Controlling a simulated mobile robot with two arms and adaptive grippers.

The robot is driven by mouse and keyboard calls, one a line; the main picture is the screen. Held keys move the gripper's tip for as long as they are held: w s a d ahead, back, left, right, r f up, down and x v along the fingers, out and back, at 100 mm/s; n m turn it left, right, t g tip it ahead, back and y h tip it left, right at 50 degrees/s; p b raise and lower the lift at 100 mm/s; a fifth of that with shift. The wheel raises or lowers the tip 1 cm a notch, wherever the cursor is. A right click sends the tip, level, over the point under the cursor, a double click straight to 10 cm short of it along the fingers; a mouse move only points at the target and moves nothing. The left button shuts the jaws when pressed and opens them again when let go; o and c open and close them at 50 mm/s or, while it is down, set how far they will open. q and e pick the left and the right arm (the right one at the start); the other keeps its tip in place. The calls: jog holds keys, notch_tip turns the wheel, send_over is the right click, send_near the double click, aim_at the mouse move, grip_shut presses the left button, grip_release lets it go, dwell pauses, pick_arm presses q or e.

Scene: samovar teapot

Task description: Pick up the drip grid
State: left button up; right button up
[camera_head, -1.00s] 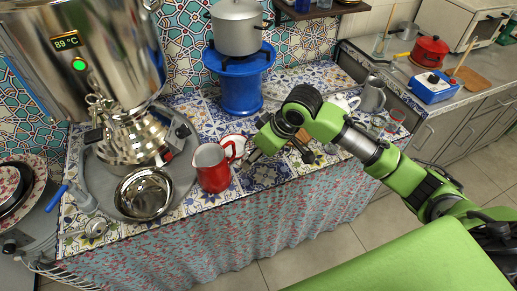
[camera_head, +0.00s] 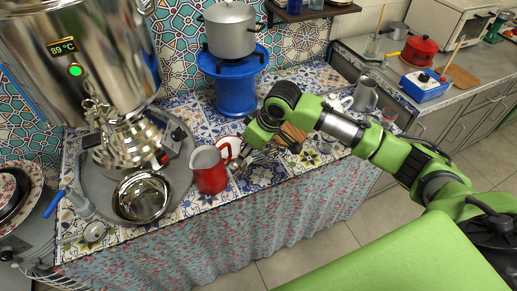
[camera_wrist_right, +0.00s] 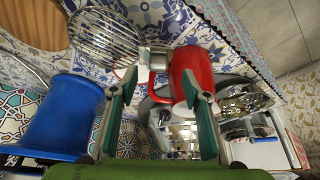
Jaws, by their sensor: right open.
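A round slatted metal grid, which looks like the drip grid (camera_wrist_right: 100,36), lies upper left in the right wrist view. A short metal piece at its edge reaches close to the left-hand fingertip. I cannot tell whether they touch. In the head view I cannot make the grid out; my right arm covers much of that area. My right gripper (camera_wrist_right: 160,88) is open, its fingers apart, with nothing clearly held. In the head view the right gripper (camera_head: 238,166) points down beside the red mug (camera_head: 209,170). The left gripper is not in view.
The red mug also shows beside the right-hand finger in the wrist view (camera_wrist_right: 186,66). The blue stove (camera_head: 236,94) carries a pot. The samovar (camera_head: 100,60) and a metal bowl (camera_head: 142,197) stand to the left. The counter's front edge is near.

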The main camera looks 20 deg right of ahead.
aim_at(249, 160)
jog(key=x, duration=0.2)
jog(key=p+x, duration=0.1)
jog(key=x, duration=0.2)
jog(key=shift+w, duration=0.25)
jog(key=shift+r, duration=0.1)
jog(key=shift+c, duration=0.4)
grip_shut()
